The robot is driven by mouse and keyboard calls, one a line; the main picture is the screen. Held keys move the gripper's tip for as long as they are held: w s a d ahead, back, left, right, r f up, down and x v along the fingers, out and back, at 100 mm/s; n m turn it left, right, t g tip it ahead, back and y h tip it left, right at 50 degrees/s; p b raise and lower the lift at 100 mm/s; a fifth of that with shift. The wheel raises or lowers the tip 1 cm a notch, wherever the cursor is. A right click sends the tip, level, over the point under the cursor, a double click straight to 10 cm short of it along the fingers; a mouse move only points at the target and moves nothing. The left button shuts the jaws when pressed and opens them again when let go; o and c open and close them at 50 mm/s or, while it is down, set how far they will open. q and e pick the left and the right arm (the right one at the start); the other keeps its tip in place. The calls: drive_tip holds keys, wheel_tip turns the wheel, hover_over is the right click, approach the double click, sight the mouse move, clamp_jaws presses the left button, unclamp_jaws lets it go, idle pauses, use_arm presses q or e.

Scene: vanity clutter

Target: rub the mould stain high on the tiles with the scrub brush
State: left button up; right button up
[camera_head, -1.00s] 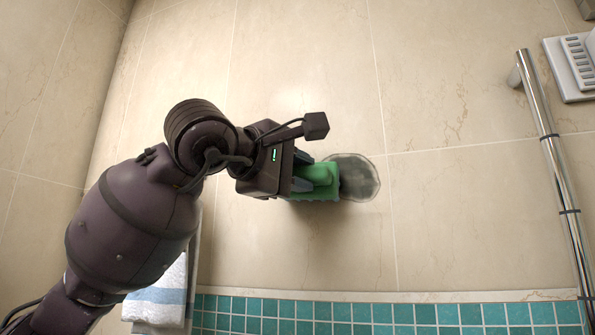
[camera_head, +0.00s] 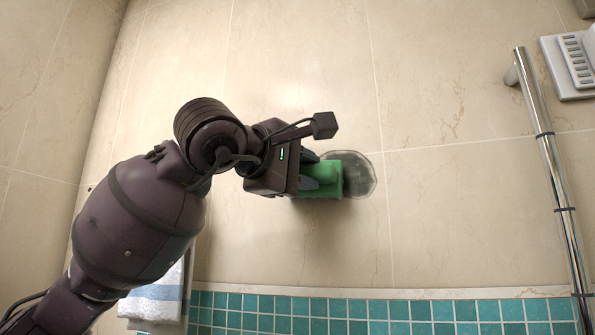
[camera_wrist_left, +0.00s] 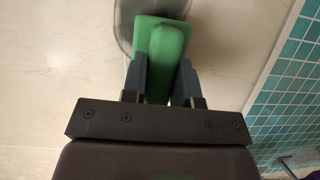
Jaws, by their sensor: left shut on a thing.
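The green scrub brush (camera_head: 322,177) is against or close to the beige tiles, over the left part of the mould stain (camera_head: 360,174). The stain is a dark grey patch, and its right and upper rim show past the brush. My left gripper (camera_head: 310,171) is shut on the brush from the left. In the left wrist view the brush (camera_wrist_left: 163,48) sits between the two fingers (camera_wrist_left: 160,80), with the stain (camera_wrist_left: 124,22) showing beyond it. The bristles are hidden. My right gripper is not in view.
A chrome rail (camera_head: 556,175) stands at the right, beside a white soap dish (camera_head: 572,65). A blue and white towel (camera_head: 158,300) hangs at the lower left behind my arm. Teal tiles (camera_head: 400,312) run along the bottom. The wall around the stain is clear.

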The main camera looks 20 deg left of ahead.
sight(323, 167)
use_arm(q)
drive_tip(key=shift+s+d, duration=0.15)
drive_tip(key=shift+d, duration=1.3)
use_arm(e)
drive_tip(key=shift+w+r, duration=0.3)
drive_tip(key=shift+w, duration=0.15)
use_arm(q)
drive_tip(key=shift+d, duration=0.15)
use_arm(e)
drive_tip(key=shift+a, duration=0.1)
